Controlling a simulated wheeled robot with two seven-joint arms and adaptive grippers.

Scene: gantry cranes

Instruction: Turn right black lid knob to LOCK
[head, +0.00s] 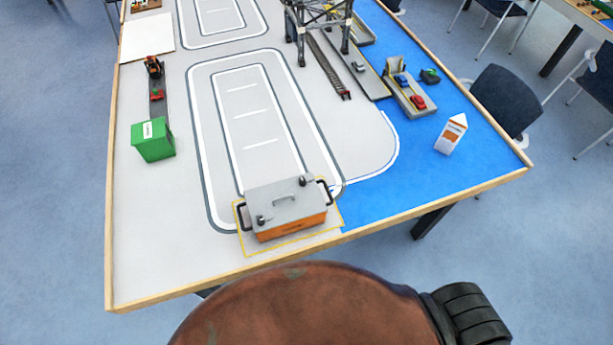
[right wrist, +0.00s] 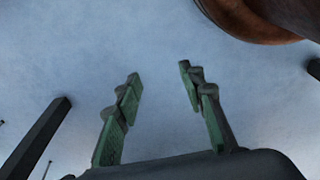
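An orange box with a grey lid (head: 284,201) stands on the table inside a yellow outlined rectangle at the near edge. The lid has a grey handle in its middle and black handles at its sides. One black knob (head: 303,181) sits at the lid's far right, and another black knob (head: 261,219) at its near left. Any LOCK marking is too small to read. My right gripper (right wrist: 160,90) shows in the right wrist view with its fingers apart and nothing between them, over bare floor. It is away from the box. My left gripper is not in view.
A green container (head: 153,140), a white and orange carton (head: 451,134), a grey barge with toy cars (head: 408,92) and a crane frame (head: 322,22) stand on the table (head: 220,264). A wooden rim edges it. The surface left of the box is clear.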

